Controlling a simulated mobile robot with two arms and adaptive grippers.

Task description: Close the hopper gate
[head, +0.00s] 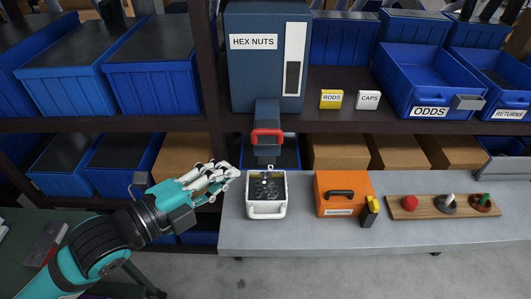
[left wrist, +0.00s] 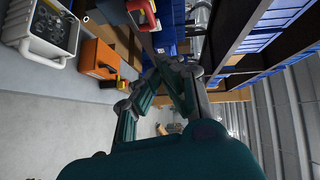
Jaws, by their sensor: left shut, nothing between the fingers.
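The hopper (head: 258,85), a dark blue box labelled HEX NUTS, stands on the shelf at the upper middle of the head view. Its spout (head: 267,110) carries a red gate handle (head: 269,132) at the front. The red handle also shows at the top of the left wrist view (left wrist: 142,8). I cannot tell how far the gate is open. A white bin (head: 267,210) with dark nuts (head: 264,188) in it stands below the spout. My left gripper (head: 234,172) is shut and empty, left of the bin and below the handle, apart from the handle. My right gripper is not in view.
Blue bins (head: 155,75) and an ODDS bin (head: 410,95) fill the shelves. A dark shelf post (head: 210,80) stands left of the hopper.

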